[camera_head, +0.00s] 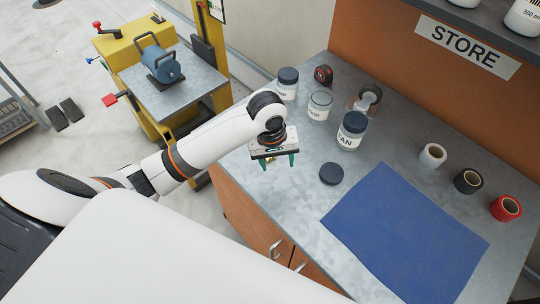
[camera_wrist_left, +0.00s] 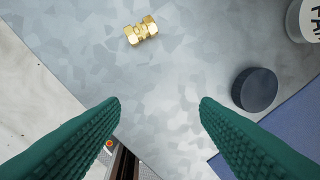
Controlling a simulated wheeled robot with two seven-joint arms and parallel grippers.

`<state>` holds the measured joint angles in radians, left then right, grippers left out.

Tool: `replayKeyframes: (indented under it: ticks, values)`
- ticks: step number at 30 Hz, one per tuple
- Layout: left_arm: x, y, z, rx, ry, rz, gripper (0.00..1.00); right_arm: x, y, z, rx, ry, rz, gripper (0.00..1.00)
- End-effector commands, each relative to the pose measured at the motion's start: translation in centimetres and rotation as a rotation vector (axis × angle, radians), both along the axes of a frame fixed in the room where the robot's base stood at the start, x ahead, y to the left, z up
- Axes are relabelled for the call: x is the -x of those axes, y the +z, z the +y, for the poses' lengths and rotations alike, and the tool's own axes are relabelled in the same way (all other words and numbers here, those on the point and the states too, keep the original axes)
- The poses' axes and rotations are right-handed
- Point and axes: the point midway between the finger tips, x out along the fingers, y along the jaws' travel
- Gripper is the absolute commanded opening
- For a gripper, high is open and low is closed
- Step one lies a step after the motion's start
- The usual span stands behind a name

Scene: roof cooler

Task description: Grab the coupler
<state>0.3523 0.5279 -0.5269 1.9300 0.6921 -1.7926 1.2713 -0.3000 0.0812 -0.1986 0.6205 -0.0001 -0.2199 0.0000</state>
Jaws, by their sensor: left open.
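The coupler, a small brass fitting with hex ends (camera_wrist_left: 141,31), lies on the grey metal worktop near the top of the left wrist view. In the head view it is mostly or fully hidden by my left gripper. My left gripper (camera_head: 278,163) points down over the worktop's near left edge. Its green fingers are wide apart in the left wrist view (camera_wrist_left: 160,102), with only bare worktop between them. The coupler is beyond the fingertips, apart from them. My right gripper is not in view.
A dark round lid (camera_head: 331,174) lies beside a blue mat (camera_head: 405,235). Jars, including one with a dark lid (camera_head: 352,131), and a tape measure (camera_head: 323,75) stand behind. Tape rolls (camera_head: 468,181) line the right. A yellow stand (camera_head: 125,55) is at left.

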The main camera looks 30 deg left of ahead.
Motion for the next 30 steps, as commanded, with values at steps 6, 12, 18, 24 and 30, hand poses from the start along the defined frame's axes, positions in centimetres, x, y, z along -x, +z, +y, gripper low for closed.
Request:
replayKeyframes:
  ticks: [6,12,18,24,30]
  values:
    - [-4.2,4.1,4.4,-0.062,0.331,0.078,0.56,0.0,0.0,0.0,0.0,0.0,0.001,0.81]
    - [-5.2,5.2,5.9,-0.077,0.461,0.107,0.56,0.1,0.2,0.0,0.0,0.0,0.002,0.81]
    - [-5.2,2.0,5.9,-0.078,0.471,0.112,0.56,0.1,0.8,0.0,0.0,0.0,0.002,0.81]
    - [-5.3,-0.7,5.9,-0.076,0.468,0.108,0.56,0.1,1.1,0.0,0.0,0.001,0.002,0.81]
    - [-5.3,-2.1,5.6,-0.077,0.467,0.108,0.56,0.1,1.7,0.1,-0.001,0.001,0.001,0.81]
